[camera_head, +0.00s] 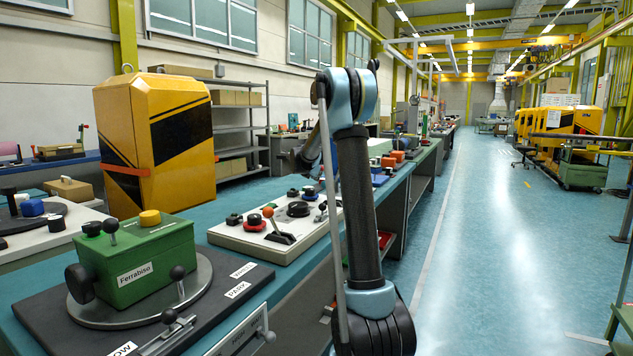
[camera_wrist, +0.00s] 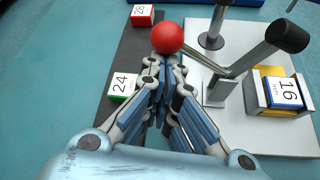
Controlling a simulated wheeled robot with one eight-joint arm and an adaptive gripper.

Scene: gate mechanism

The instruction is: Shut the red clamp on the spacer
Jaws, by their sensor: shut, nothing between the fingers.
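In the wrist view a red ball knob (camera_wrist: 167,38) sits on the end of a metal lever (camera_wrist: 205,65) above a pale base plate (camera_wrist: 215,128). My gripper (camera_wrist: 165,78) is shut and empty, with its fingertips just below the knob in the picture. I cannot tell whether they touch it. A blue spacer marked 16 mm (camera_wrist: 285,92) sits at the right in a holder with yellow parts (camera_wrist: 272,72). A second lever with a black grip (camera_wrist: 287,33) reaches over towards this holder. My gripper does not show in the head view.
A green block marked 24 (camera_wrist: 123,84) and a red block marked 28 (camera_wrist: 143,15) lie on a dark strip left of the plate. In the head view, a green box (camera_head: 140,265) and a pale control panel (camera_head: 240,236) stand on the bench. The aisle (camera_head: 480,230) is clear.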

